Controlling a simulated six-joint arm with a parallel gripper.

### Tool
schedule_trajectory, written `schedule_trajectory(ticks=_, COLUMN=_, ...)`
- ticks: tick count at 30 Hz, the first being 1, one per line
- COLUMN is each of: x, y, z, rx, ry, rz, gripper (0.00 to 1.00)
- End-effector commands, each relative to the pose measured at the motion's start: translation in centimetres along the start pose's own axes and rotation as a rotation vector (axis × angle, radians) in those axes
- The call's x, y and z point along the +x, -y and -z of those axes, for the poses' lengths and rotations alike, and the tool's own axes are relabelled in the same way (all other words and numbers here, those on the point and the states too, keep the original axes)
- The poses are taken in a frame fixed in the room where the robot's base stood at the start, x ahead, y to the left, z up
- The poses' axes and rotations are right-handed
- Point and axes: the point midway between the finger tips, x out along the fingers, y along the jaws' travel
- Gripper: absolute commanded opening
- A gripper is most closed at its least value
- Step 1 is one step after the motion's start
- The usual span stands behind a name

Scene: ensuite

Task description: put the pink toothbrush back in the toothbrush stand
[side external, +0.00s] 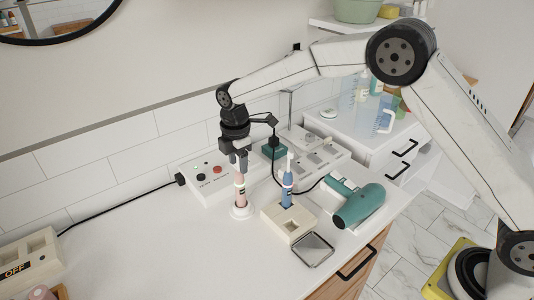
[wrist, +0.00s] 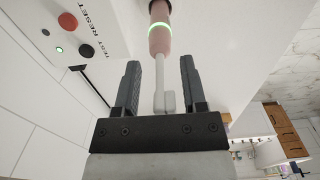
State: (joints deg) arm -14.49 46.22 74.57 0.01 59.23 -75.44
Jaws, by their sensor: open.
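The pink toothbrush (side external: 241,192) stands upright on a small round white base (side external: 241,212) on the counter. In the wrist view its pink handle (wrist: 160,38) has a lit green ring, and its white neck and head lie between my fingers. My gripper (side external: 237,158) points down over the toothbrush. In the wrist view my gripper (wrist: 160,68) is open, with a gap on each side of the neck. The cream toothbrush stand (side external: 290,231) is to the right, with a blue toothbrush (side external: 287,188) upright in it and an empty square opening near its front.
A white box with buttons (side external: 206,184) stands behind the pink toothbrush. A teal hair dryer (side external: 360,205) lies right of the stand, and a dark-framed square tray (side external: 313,250) is in front. A black cord runs behind the stand. The counter's left is mostly clear.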

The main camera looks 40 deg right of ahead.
Motion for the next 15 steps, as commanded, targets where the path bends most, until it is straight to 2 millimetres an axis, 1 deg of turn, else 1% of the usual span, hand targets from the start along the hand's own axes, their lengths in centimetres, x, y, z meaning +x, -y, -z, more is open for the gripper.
schedule_trajectory(ticks=2, x=-0.03, y=-0.01, z=0.00, rx=0.000, ry=0.000, rz=0.000, gripper=0.54)
schedule_trajectory(ticks=3, x=-0.03, y=-0.01, z=0.00, rx=0.000, ry=0.000, rz=0.000, gripper=0.41)
schedule_trajectory(ticks=5, x=-0.03, y=-0.01, z=0.00, rx=0.000, ry=0.000, rz=0.000, gripper=0.22)
schedule_trajectory(ticks=6, x=-0.03, y=-0.01, z=0.00, rx=0.000, ry=0.000, rz=0.000, gripper=0.09)
schedule_trajectory(ticks=7, x=-0.03, y=-0.01, z=0.00, rx=0.000, ry=0.000, rz=0.000, gripper=0.00)
schedule_trajectory(ticks=15, x=-0.04, y=-0.01, z=0.00, rx=0.000, ry=0.000, rz=0.000, gripper=0.00)
